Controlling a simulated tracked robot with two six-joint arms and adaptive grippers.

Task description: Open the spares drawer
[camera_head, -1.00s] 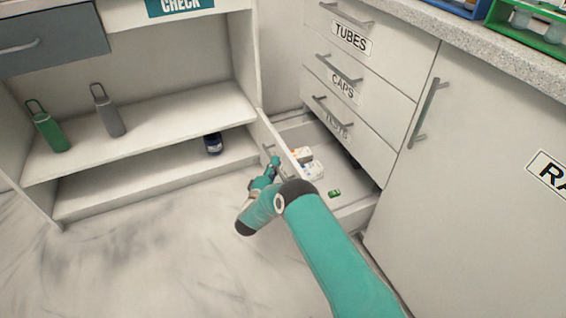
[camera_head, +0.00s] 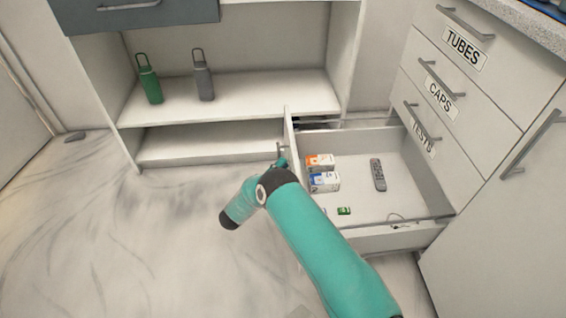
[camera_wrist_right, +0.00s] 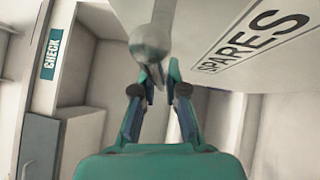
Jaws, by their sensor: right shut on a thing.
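The spares drawer (camera_head: 352,238) is the bottom drawer of the right-hand cabinet and stands far out. Its SPARES label (camera_wrist_right: 250,42) shows in the right wrist view. Inside lie an orange-and-white box (camera_head: 320,161), a blue-and-white box (camera_head: 325,182), a grey remote (camera_head: 378,174), a small green item (camera_head: 344,211) and a thin cable (camera_head: 402,219). My right gripper (camera_head: 281,163) is at the drawer's front. In the right wrist view its fingers (camera_wrist_right: 158,84) are shut on the drawer's handle (camera_wrist_right: 152,40). My left gripper is out of view.
Closed drawers labelled TUBES (camera_head: 464,48), CAPS (camera_head: 440,97) and TESTS (camera_head: 420,132) sit above. An open shelf unit (camera_head: 240,98) with a green bottle (camera_head: 150,84) and a grey bottle (camera_head: 203,80) stands behind to the left.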

